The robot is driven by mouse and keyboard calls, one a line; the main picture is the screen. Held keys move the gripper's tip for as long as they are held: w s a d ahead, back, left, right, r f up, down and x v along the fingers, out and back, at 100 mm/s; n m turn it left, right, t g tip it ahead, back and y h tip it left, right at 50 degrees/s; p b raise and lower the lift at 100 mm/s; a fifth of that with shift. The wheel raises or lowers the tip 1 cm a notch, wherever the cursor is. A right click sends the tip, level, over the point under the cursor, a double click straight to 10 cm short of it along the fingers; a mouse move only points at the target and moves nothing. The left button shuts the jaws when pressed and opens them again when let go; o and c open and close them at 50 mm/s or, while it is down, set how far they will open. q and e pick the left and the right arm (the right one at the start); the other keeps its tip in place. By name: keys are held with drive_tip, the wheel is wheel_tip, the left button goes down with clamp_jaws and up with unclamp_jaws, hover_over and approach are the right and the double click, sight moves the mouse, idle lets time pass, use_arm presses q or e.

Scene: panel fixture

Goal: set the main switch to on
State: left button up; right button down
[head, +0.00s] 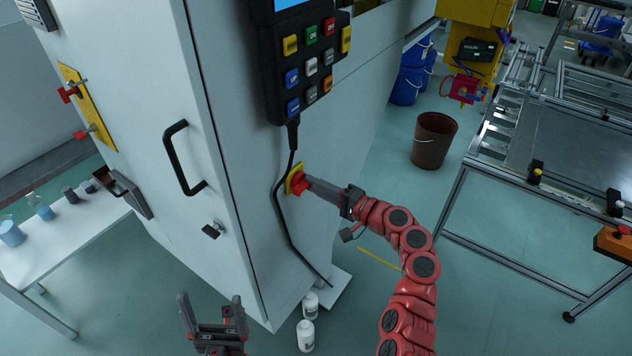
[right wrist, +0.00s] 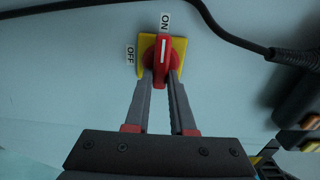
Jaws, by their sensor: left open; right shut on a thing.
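The main switch is a red rotary knob on a yellow plate, on the side of the light grey cabinet; in the head view the knob (head: 299,184) shows at the gripper tip. In the right wrist view the knob (right wrist: 162,62) has its white line pointing up at the ON label (right wrist: 165,22). The OFF label (right wrist: 130,57) is to the left of the plate. My right gripper (head: 308,186) is shut on the knob, with one finger on each side of it. My left gripper (head: 212,312) is open and empty at the bottom of the head view, in front of the cabinet.
A keypad pendant (head: 307,60) hangs above the switch, its black cable (head: 279,208) running down beside the plate. The cabinet door has a black handle (head: 178,158). White bottles (head: 306,335) stand at the cabinet's foot. A metal frame table (head: 545,130) is at right.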

idle(0.6)
drive_tip(key=c, duration=0.8)
unclamp_jaws()
drive_tip(key=shift+o, duration=0.2)
drive_tip(key=shift+d, duration=0.15)
drive_tip(key=b+v, duration=0.2)
drive_tip(key=v, duration=1.5)
drive_tip(key=shift+b, duration=0.4)
drive_tip(key=shift+s, duration=0.1)
